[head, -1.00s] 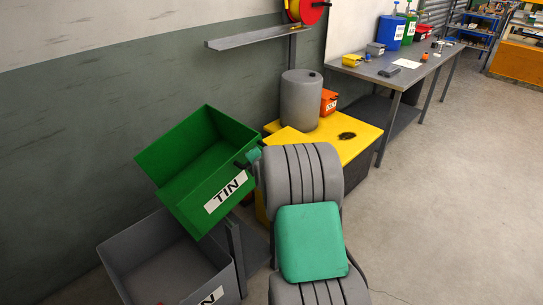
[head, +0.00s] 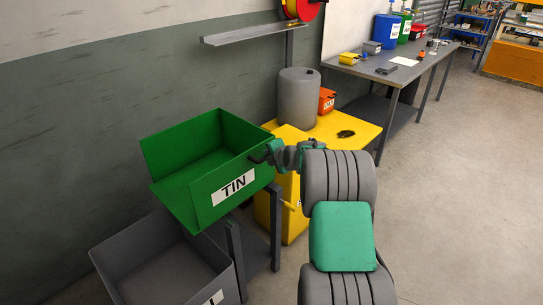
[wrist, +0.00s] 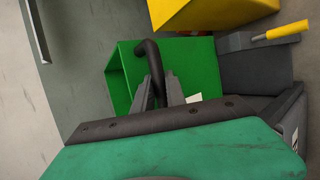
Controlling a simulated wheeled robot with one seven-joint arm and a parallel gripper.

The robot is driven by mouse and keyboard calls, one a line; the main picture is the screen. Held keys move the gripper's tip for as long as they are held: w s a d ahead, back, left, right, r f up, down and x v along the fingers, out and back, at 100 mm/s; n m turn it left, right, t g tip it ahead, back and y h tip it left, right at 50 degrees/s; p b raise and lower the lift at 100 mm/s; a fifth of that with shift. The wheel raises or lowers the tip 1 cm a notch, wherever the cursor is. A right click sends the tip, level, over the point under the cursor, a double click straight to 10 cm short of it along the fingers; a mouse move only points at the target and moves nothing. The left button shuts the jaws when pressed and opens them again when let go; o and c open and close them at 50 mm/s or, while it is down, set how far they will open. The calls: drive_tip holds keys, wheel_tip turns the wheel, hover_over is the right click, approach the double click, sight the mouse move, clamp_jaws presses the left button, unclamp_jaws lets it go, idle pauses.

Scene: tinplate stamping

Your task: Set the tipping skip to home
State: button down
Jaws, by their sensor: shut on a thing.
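The tipping skip is the green open-topped bin with a TIN label (head: 202,199), beside the wall in the head view. It is close to level; I cannot tell whether it is fully so. Its green wall also shows in the wrist view (wrist: 205,68). A dark bent handle (wrist: 151,58) stands out from the skip's side. My gripper (head: 268,155) is at the skip's right upper corner. In the wrist view its two fingers (wrist: 159,92) are shut on the handle. The skip's pivot is hidden.
A grey bin (head: 112,268) stands below and in front of the skip. A yellow cabinet (head: 365,137) carries a grey cylinder (head: 299,95) close behind my gripper. A yellow-handled lever (head: 288,205) is beside the skip's stand. Open floor (head: 450,200) lies to the right.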

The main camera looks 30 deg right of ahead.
drive_tip(key=c, duration=1.8)
unclamp_jaws()
drive_tip(key=shift+f, duration=0.2)
drive_tip(key=shift+o, duration=0.8)
drive_tip(key=shift+d+f, duration=0.1)
drive_tip(key=v, duration=0.8)
drive_tip(key=shift+b, duration=0.3)
drive_tip(key=shift+w, duration=0.15)
